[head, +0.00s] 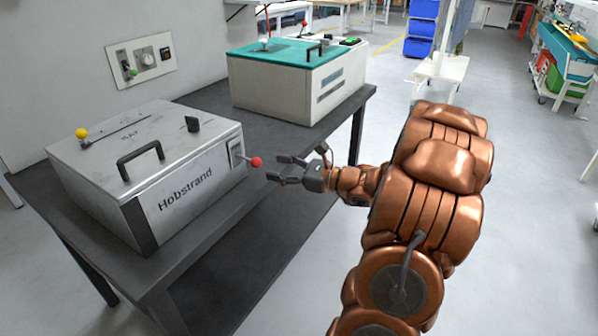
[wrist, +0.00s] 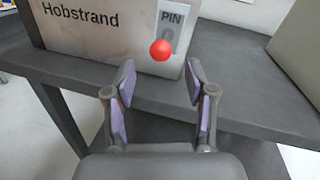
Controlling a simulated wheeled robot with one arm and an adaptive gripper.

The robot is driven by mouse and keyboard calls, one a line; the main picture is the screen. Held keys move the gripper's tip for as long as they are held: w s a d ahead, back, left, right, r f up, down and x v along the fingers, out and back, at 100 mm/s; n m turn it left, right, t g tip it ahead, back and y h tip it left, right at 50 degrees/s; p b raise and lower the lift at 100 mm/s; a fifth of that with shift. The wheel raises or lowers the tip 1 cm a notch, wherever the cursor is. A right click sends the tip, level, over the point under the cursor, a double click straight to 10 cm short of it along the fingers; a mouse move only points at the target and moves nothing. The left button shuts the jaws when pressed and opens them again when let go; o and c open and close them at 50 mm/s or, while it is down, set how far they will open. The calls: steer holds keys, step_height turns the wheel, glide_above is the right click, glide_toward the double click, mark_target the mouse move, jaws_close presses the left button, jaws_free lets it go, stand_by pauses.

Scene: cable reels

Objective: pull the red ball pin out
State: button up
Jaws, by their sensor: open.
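The red ball pin (head: 256,162) sticks out from a small plate on the right end face of the grey Hobstrand box (head: 190,210). In the wrist view the red ball (wrist: 161,49) sits in front of a plate marked PIN (wrist: 172,18), beyond my fingertips and roughly midway between them. My gripper (head: 276,170) is open and empty, just right of the ball in the head view. In the wrist view both fingers of my gripper (wrist: 158,72) are spread with purple pads facing inward. No contact with the ball shows. The pin's shaft is mostly hidden behind the ball in the wrist view.
The box stands on a dark table (head: 215,97) and has a black handle (head: 140,158) and a yellow-knobbed lever (head: 82,133) on top. A second box with a teal top (head: 285,52) stands farther back.

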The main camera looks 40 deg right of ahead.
steer(key=v, duration=0.5)
steer(key=shift+s+d, duration=0.15)
steer(key=shift+s, duration=0.2)
stand_by(0.5)
